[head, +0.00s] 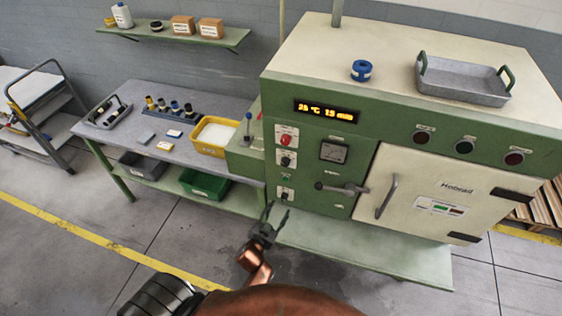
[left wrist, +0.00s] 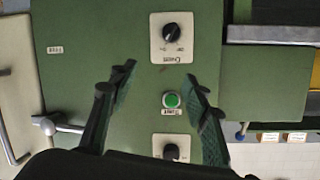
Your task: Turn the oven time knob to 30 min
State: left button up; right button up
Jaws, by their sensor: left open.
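The oven (head: 365,95) has a lit amber display (head: 326,111) showing a temperature and a minute value, which seems to read 19 min. On its left panel, an upper knob (head: 286,160) and a lower knob (head: 284,195) sit with a green button (head: 285,177) between them. The left wrist view is upside down: the lower knob (left wrist: 172,33) is at the top, the upper knob (left wrist: 171,151) at the bottom. My left gripper (head: 277,209) is open and empty in front of the panel, below the lower knob. My right gripper is not in view.
A red button (head: 286,140) sits above the knobs. A lever (head: 342,188) and the door handle (head: 386,196) stick out to the right. A workbench (head: 120,131) with a yellow bin (head: 214,135) stands left. The floor before the bench is clear.

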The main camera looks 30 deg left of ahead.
aim_at(284, 165)
pick_arm(q)
notch_tip(284, 165, up, 17)
jog(key=w+a+t+y+p, duration=0.1)
jog(key=w+a+t, duration=0.1)
jog(key=t, duration=0.1)
jog(key=w, duration=0.3)
jog(key=w+a+p, duration=0.1)
jog(key=w, duration=0.3)
jog(key=shift+a+r, duration=0.15)
jog(key=shift+a, duration=0.05)
jog(key=shift+c, duration=0.2)
